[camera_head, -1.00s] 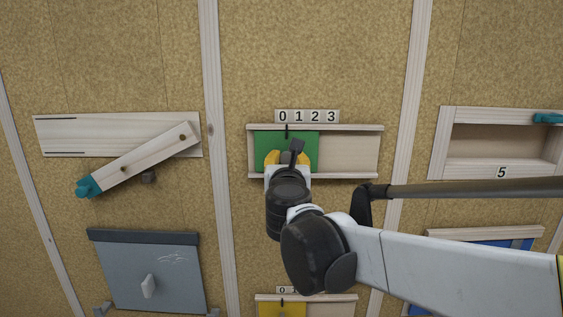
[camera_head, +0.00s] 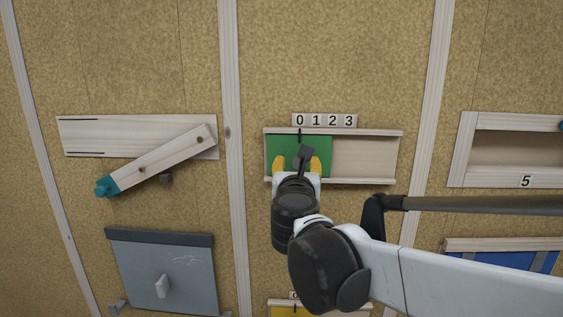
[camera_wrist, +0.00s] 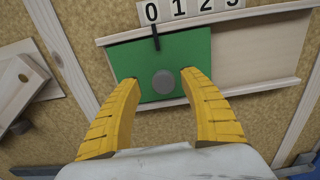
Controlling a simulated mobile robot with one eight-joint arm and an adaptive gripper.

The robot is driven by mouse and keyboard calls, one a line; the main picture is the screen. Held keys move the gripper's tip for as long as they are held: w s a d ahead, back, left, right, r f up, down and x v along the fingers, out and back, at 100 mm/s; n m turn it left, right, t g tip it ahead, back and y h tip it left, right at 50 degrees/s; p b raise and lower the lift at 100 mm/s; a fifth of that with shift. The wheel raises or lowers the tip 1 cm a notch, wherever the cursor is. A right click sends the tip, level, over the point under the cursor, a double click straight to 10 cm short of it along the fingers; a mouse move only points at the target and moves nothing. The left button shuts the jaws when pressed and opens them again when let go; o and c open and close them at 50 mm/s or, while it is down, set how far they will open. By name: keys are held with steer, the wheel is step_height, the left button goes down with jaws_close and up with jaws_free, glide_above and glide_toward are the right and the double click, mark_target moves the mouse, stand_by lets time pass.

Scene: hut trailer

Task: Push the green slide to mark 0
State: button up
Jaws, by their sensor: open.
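The green slide (camera_head: 318,150) sits at the left end of its wooden track (camera_head: 365,156) on the wall. It also shows in the wrist view (camera_wrist: 190,55), with a round grey knob (camera_wrist: 164,82) on it. The black pointer line (camera_wrist: 155,38) at its top is just under the 0 of the number strip (camera_head: 324,121). My gripper (camera_head: 297,164) is in front of the slide. In the wrist view its yellow fingers (camera_wrist: 158,92) are open, one on each side of the knob, and apart from it.
A pivoting wooden bar with a teal end (camera_head: 107,186) and a grey panel with a handle (camera_head: 162,270) are on the left. A wooden box frame marked 5 (camera_head: 525,181) is on the right. A yellow slide (camera_head: 290,309) is below.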

steer(key=s+a, duration=0.1)
steer(key=s, duration=0.9)
steer(key=shift+a, duration=0.35)
steer(key=s+d+f+m+g+h+b, duration=0.1)
steer(key=s+d+f+m+g+b, duration=0.2)
steer(key=f+m+b, duration=0.65)
steer(key=s+d+f+m+g+b, duration=0.1)
steer(key=s+d+f+m+b, duration=0.35)
steer(key=f, duration=0.95)
steer(key=s+d+f+m+g+h+b, duration=0.1)
steer(key=d+f+m+g+b, duration=0.25)
steer(key=d+f+b, duration=0.6)
steer(key=s+a+f+m+g+y+b, duration=0.1)
steer(key=f+m+b, duration=0.4)
steer(key=f, duration=0.5)
steer(key=s+a+f+m+g+y+b, duration=0.1)
steer(key=s+f+m+b, duration=0.4)
steer(key=f, duration=0.5)
steer(key=s+a+f+m+g+y+b, duration=0.1)
steer(key=s+f+m+b, duration=0.4)
steer(key=f, duration=0.5)
steer(key=a+m+y, duration=0.1)
steer(key=a, duration=0.1)
steer(key=shift+a+f+m+y+b, duration=0.35)
steer(key=shift+y, duration=0.05)
